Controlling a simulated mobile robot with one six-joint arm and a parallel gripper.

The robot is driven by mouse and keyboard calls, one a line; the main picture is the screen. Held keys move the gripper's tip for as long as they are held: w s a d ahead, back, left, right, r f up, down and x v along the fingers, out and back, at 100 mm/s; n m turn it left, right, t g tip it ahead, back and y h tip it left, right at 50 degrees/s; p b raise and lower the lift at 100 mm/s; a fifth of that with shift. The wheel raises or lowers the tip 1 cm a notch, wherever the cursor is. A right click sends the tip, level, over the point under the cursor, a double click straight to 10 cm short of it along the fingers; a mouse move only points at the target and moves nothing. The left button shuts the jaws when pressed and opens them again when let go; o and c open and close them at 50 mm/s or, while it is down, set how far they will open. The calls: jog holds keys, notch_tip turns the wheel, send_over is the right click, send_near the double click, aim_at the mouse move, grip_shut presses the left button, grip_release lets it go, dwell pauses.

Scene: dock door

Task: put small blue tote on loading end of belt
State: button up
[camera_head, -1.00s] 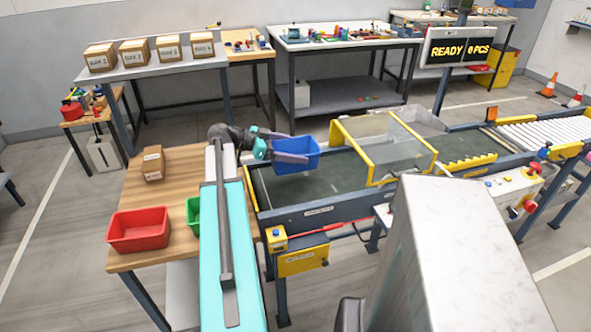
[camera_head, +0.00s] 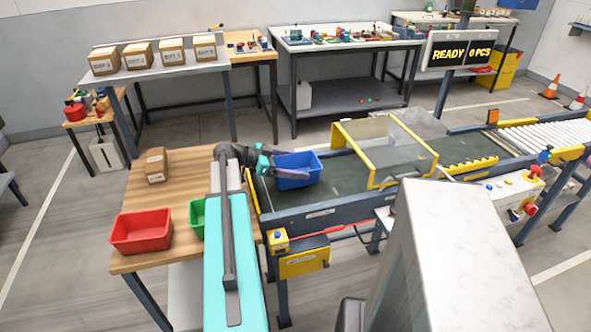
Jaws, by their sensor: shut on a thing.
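The small blue tote (camera_head: 297,177) is at the left end of the dark green conveyor belt (camera_head: 350,176). My gripper (camera_head: 284,164) is shut on the tote at its left and far side. The tote looks upright and low over the belt, near its left end. I cannot tell whether its base touches the belt.
A wooden table (camera_head: 190,250) left of the belt carries a red tote (camera_head: 140,231), a green tote (camera_head: 197,217) partly hidden by my arm, and a cardboard box (camera_head: 155,165). A yellow-framed clear guard (camera_head: 383,152) spans the belt to the right. A screen (camera_head: 462,53) reads "READY 0 PCS".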

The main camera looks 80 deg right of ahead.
jog(key=shift+f, duration=1.35)
jog(key=shift+f, duration=0.15)
jog(key=o, duration=1)
jog(key=shift+o, duration=0.2)
jog(key=b+v, duration=0.2)
jog(key=v, duration=1)
jog(key=shift+r+b, duration=0.25)
jog(key=shift+b, duration=0.1)
